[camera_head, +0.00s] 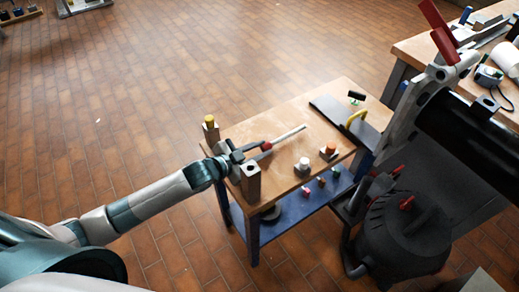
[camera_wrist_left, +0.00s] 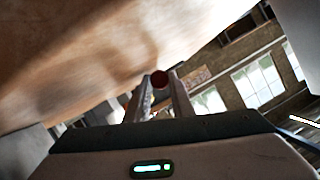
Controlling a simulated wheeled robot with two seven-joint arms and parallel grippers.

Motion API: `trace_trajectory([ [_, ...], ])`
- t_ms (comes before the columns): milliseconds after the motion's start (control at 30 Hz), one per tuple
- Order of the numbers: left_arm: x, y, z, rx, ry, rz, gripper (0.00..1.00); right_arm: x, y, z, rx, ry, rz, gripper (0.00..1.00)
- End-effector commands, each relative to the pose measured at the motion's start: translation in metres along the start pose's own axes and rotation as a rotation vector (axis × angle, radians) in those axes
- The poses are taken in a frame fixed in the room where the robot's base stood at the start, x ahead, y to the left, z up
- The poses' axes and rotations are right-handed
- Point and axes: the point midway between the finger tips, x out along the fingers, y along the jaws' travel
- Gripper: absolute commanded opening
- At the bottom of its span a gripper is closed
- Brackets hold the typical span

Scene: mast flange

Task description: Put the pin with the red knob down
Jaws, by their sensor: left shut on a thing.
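The pin with the red knob (camera_head: 287,135) shows in the head view as a pale rod over the wooden table (camera_head: 262,124), pointing up and to the right. Its red knob (camera_head: 266,146) is at the near end, at my left gripper (camera_head: 259,149). My left gripper is shut on the pin. In the left wrist view, the round dark red knob (camera_wrist_left: 160,79) sits between the two fingertips. The pin lies nearly flat; I cannot tell whether it touches the tabletop. The rod is hidden in the wrist view. My right gripper is not in view.
A block with a yellow knob (camera_head: 210,121) and a bare-topped block (camera_head: 251,180) flank my left gripper. White-knobbed (camera_head: 303,164) and orange-knobbed (camera_head: 329,150) pieces stand near the front edge.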

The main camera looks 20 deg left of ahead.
Motion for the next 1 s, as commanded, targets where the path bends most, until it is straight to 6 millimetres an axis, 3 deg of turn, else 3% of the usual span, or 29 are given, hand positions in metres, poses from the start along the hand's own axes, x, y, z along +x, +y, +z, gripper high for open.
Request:
trace_trajectory([
  [33, 0.001, 0.012, 0.018, -0.005, -0.033, 0.014, 0.0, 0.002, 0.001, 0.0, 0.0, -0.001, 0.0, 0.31],
  [167, 0.001, 0.012, 0.019, -0.006, -0.033, 0.015, 0.0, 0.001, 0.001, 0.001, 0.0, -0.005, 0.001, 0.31],
  [200, 0.0, 0.013, 0.02, -0.006, -0.035, 0.015, 0.29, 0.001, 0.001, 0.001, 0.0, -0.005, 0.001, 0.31],
  [633, -0.004, 0.007, 0.008, -0.007, -0.033, 0.016, 0.29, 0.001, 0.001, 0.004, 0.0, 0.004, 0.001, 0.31],
  [1000, -0.064, 0.005, 0.006, -0.003, -0.031, 0.013, 0.29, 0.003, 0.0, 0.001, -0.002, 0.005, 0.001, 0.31],
])
